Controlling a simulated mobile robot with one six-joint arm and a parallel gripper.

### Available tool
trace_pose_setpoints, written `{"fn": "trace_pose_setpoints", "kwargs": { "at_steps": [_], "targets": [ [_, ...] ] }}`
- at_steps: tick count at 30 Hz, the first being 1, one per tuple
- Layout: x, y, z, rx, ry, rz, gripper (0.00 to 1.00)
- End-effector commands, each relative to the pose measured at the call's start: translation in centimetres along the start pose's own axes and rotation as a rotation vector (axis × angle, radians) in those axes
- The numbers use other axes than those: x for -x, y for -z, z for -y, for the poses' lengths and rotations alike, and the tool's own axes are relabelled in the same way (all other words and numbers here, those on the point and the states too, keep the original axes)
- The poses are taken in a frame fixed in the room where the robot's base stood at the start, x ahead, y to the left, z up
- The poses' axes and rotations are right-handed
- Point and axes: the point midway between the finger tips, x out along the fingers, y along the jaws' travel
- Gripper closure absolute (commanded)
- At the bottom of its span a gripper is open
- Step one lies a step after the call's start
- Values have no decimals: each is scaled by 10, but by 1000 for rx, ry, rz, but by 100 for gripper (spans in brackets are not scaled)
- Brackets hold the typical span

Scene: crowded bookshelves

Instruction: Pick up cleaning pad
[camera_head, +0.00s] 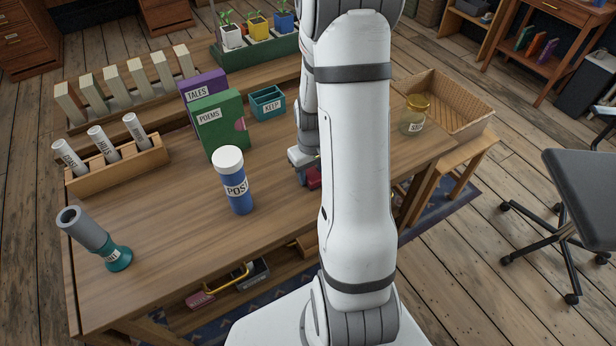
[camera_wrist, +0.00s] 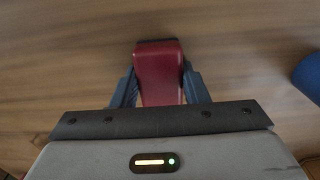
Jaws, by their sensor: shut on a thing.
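A dark red block with a dark far edge, which looks like the cleaning pad (camera_wrist: 159,72), sits between the two fingers of my gripper (camera_wrist: 159,88) in the wrist view. The fingers press on its left and right sides. In the head view the red pad (camera_head: 314,178) shows just left of my arm, low over the table or on it. My gripper (camera_head: 306,172) is mostly hidden there behind my arm. I cannot tell whether the pad touches the tabletop.
A blue POST bottle (camera_head: 236,187) with a white cap stands left of my gripper. Green POEMS (camera_head: 222,124) and purple TALES books, a teal KEEP box (camera_head: 267,103) and a jar (camera_head: 413,115) stand on the table (camera_head: 190,215). The front left tabletop is mostly clear.

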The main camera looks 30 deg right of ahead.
Motion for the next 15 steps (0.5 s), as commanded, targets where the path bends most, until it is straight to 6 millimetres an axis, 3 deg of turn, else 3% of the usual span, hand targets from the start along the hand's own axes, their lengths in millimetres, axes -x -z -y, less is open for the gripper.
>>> {"fn": "trace_pose_setpoints", "kwargs": {
  "at_steps": [8,15],
  "targets": [
    [8,0,0,-1,-1,-1,82],
    [55,1,-1,-1,-2,-6,82]
  ]
}}
